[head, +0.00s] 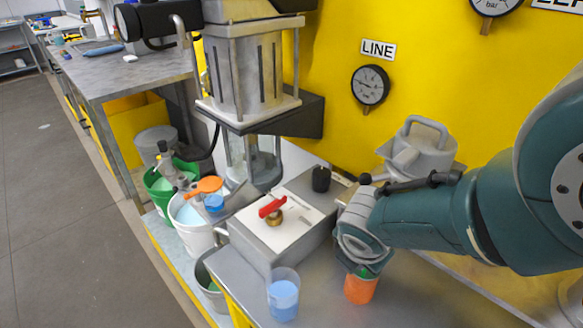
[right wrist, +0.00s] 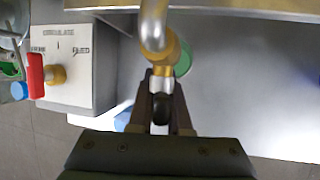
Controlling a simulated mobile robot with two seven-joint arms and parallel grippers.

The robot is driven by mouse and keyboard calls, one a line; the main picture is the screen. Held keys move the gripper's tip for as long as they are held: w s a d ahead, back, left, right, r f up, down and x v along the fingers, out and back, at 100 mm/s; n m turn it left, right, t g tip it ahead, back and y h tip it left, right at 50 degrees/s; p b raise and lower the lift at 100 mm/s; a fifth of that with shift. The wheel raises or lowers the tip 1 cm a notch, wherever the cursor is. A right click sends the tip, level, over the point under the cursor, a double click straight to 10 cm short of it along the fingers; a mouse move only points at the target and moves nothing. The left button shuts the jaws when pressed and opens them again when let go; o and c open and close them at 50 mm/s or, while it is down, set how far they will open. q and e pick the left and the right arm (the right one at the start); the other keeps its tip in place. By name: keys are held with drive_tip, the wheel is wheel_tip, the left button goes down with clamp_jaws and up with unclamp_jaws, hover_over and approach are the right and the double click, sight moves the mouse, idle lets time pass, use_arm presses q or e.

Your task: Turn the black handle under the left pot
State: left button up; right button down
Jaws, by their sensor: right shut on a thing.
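My right arm comes in from the right in the head view, and its gripper is low beside the grey control box. In the right wrist view my right gripper (right wrist: 160,98) is shut on a black handle (right wrist: 161,112) below a brass and steel pipe fitting (right wrist: 157,40). In the head view the handle and fingertips are hidden by the hand. A grey slotted vessel (head: 243,75) hangs at the upper middle with a clear cylinder (head: 250,160) under it; I cannot tell whether it is the left pot. My left gripper is not in view.
The control box (head: 262,240) carries a red handle (head: 271,206) and a black knob (head: 321,179). A blue-filled cup (head: 283,296) and an orange cup (head: 360,289) stand close to the hand. Buckets (head: 190,222) stand at left. A grey kettle-like vessel (head: 420,150) is behind the arm.

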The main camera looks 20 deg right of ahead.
drive_tip(key=shift+s+d+f+n+g+h+b, duration=0.1)
drive_tip(key=shift+s+n+g+h+b, duration=0.1)
drive_tip(key=shift+g+b, duration=0.45)
drive_tip(key=shift+s+f+n+g+h+b, duration=0.1)
drive_tip(key=shift+g+h+b, duration=0.1)
drive_tip(key=shift+g+b, duration=0.45)
drive_tip(key=shift+r, duration=0.1)
drive_tip(key=c, duration=0.9)
unclamp_jaws()
drive_tip(key=shift+o, duration=0.2)
drive_tip(key=shift+r, duration=0.1)
drive_tip(key=p+v, duration=0.9)
drive_tip(key=p, duration=0.1)
drive_tip(key=shift+r, duration=0.4)
